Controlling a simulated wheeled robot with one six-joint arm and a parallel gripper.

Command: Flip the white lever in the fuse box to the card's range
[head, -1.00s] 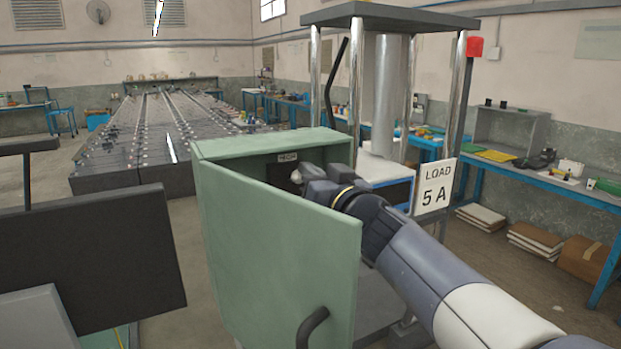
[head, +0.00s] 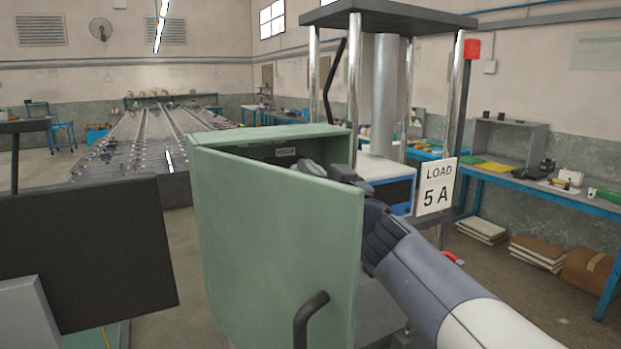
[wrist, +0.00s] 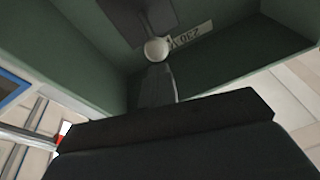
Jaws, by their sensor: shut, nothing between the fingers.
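The green fuse box (head: 240,138) stands in the middle of the head view with its door (head: 280,240) open toward me. The door hides most of the inside. My arm reaches in past the door's right edge, so the fingertips are hidden there. In the wrist view my gripper (wrist: 155,82) is shut and empty. The round white knob of the lever (wrist: 156,48) shows just beyond the fingertips; whether they touch is unclear. A pale label (wrist: 190,36) beside the knob appears upside down and partly covered. The card (head: 436,186) reads "LOAD 5 A".
A small label (head: 286,152) sits inside the box top, too small to read surely. A dark panel (head: 90,250) stands at the left. A metal-post frame (head: 353,90) rises behind the box. A blue bench (head: 540,185) runs along the right wall.

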